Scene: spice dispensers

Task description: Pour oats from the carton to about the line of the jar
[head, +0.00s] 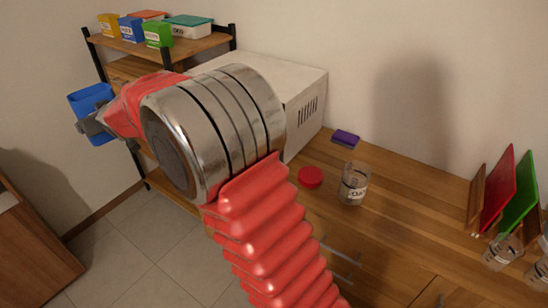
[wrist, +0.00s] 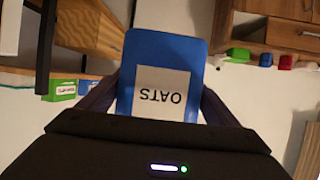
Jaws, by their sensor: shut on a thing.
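My gripper (head: 98,122) is shut on the blue oats carton (head: 88,98), held in the air in front of the shelf at the left. In the wrist view the carton (wrist: 148,60) sits between my fingers, its white label reading OATS upside down to the camera. What is inside the carton is hidden. The clear jar (head: 354,184) stands upright on the wooden counter, far to the right of my gripper. It has a dark band and a white label, and it looks open. A red lid (head: 310,177) lies on the counter to its left.
A shelf (head: 205,45) at the back left bears yellow, blue and green cartons and a teal-lidded box. A white appliance (head: 305,95) stands between shelf and jar. A purple sponge (head: 345,137) lies behind the jar. Red and green boards (head: 500,190) and glass jars (head: 502,253) stand at right.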

